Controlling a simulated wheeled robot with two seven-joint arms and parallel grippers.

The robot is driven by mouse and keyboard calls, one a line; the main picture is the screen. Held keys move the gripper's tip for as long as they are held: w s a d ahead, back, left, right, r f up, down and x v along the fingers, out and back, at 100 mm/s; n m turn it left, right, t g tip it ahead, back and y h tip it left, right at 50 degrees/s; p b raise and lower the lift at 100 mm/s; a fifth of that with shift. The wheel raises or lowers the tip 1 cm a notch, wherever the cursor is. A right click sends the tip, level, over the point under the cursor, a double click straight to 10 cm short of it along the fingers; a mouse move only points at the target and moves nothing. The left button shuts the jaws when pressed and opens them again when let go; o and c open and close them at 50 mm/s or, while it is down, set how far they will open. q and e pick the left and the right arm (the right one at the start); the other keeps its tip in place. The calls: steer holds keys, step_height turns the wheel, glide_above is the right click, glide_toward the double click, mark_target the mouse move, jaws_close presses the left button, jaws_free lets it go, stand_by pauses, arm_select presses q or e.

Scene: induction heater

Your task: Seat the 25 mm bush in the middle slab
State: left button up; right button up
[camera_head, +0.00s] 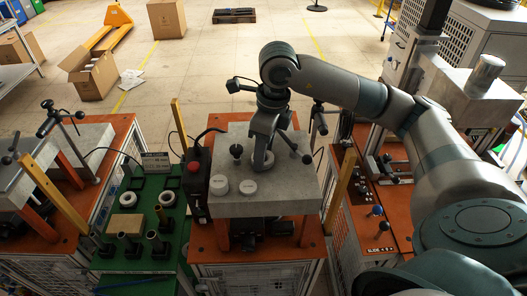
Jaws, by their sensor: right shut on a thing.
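The middle slab (285,200) is a grey block on an orange-topped bench, in the centre of the head view. My right gripper (263,158) points down over the slab's back half and is shut. A pale grey ring-shaped part, which I take to be the 25 mm bush (263,163), shows at its fingertips. The fingers partly cover it, and I cannot tell whether it touches the slab or sits in a bore. Two white round discs (219,184) (248,187) lie on the slab's front left. My left gripper is not in view.
A green stand (140,265) at the left holds pale rings (166,198), upright posts and a small sign (156,161). A red-button box (194,170) and yellow posts flank the slab. Dark clamp handles stand near the gripper. A control bench (380,225) is at the right.

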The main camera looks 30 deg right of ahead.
steer(key=o, duration=1.3)
steer(key=shift+c, duration=0.2)
steer(key=shift+r, duration=0.1)
steer(key=shift+r, duration=0.4)
step_height(320, 180, up, 16)
steer(key=s+d+b, duration=0.1)
steer(key=b, duration=0.2)
steer(key=shift+s+r, duration=0.15)
steer(key=shift+s, duration=0.2)
steer(key=shift+d+r, duration=0.1)
